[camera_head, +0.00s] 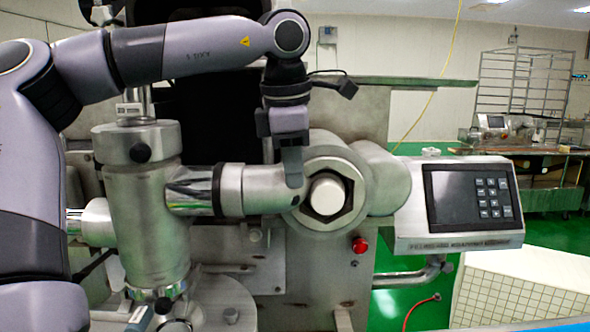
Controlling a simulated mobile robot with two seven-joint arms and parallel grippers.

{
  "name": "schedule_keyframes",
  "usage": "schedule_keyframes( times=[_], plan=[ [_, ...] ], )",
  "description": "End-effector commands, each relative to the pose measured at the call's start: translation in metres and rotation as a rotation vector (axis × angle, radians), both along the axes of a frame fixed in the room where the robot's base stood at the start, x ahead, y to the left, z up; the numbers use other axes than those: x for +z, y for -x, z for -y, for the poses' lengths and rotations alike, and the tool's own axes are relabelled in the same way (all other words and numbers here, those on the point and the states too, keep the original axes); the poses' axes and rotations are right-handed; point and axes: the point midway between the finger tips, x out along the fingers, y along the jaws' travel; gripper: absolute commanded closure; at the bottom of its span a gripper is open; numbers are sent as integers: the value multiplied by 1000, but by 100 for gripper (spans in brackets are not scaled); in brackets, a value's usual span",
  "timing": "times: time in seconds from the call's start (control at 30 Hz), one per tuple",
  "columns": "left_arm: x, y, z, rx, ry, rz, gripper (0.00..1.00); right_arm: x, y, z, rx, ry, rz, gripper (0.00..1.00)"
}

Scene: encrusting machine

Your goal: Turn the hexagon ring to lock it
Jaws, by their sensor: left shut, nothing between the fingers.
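The hexagon ring (358,196) is a thick metal ring with a dark six-sided opening, on the machine's front right of centre. A pale round plug (327,197) sits in its middle. My left gripper (293,184) comes down from above with its fingers shut and nothing between them. Its tips are at the ring's left edge, in front of the horizontal pipe's end. I cannot tell whether they touch the ring. My right gripper is not in view.
A metal cylinder (146,215) stands at left, joined to the ring's housing by a horizontal pipe (229,190). A control panel (458,205) with a screen is at right. A red button (359,245) is below the ring. Open room lies in front of the panel.

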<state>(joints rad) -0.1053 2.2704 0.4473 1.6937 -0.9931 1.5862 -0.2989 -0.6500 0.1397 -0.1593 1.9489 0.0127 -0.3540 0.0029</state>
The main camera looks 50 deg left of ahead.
Motion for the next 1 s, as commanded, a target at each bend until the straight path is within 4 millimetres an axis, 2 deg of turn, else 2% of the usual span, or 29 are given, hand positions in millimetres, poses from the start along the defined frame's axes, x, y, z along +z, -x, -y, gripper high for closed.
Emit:
schedule_keyframes(
  times=[0.03, 0.23, 0.3, 0.43, 0.6, 0.87, 1.0],
  plan=[
    [11, 2, -1, 0, 1, 1, 100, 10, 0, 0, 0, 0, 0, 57],
    [40, 9, -3, 2, 2, 3, 100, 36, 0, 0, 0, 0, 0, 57],
    [50, 10, -1, 5, -3, 6, 100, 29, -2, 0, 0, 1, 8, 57],
    [82, 12, 5, 5, -3, 5, 100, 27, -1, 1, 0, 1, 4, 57],
    [111, 15, 11, 4, -1, 3, 100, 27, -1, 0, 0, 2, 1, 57],
    [129, 17, 14, -8, -1, -1, 100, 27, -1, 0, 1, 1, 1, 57],
    [130, 16, 13, -115, -27, -18, 100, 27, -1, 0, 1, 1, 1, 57]
  ],
)
